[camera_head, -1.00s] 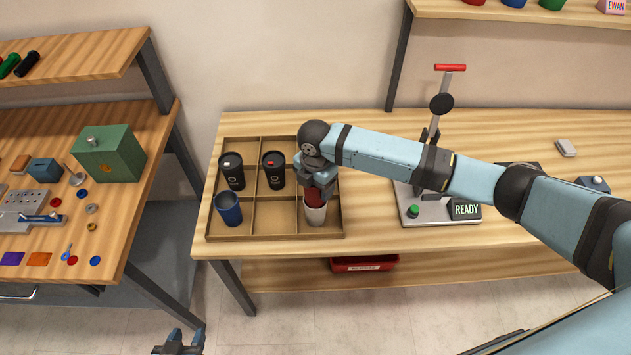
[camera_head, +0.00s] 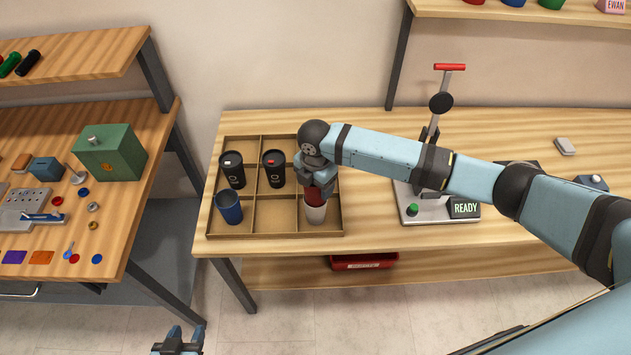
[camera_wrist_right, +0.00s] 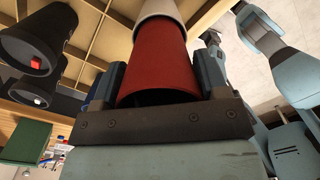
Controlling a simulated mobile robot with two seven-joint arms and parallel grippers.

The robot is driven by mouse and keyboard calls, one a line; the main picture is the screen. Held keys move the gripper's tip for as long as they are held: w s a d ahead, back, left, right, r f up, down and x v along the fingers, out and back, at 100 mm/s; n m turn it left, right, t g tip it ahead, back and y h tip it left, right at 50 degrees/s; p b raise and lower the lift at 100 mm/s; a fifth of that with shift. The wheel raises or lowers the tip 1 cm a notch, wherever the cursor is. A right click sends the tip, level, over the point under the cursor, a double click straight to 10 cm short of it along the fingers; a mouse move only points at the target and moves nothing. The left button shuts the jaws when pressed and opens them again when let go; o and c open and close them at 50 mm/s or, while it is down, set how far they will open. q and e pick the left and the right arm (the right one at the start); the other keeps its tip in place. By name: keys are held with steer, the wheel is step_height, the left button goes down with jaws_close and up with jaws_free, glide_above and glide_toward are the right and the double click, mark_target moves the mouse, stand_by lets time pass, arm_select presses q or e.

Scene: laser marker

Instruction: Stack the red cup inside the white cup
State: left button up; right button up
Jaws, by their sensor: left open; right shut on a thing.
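The red cup (camera_head: 314,196) is in my right gripper (camera_head: 316,186), which is shut on it. Its lower end is at the mouth of the white cup (camera_head: 316,213), which stands in the front right compartment of the wooden tray (camera_head: 275,236). In the right wrist view the red cup (camera_wrist_right: 158,62) lies between the fingers, and the white cup (camera_wrist_right: 157,10) shows just beyond it. How deep the red cup sits in the white one is hard to tell. My left gripper (camera_head: 178,342) is open and empty at the bottom edge, away from the tray.
A blue cup (camera_head: 229,207) stands at front left. The front middle compartment is empty. A press with a READY display (camera_head: 465,208) stands to the right. A red bin (camera_head: 364,261) is below the table.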

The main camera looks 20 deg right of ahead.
steer(key=shift+f+b, duration=0.6)
steer(key=shift+f, duration=1.15)
steer(key=o, duration=0.7)
steer(key=shift+o, duration=0.4)
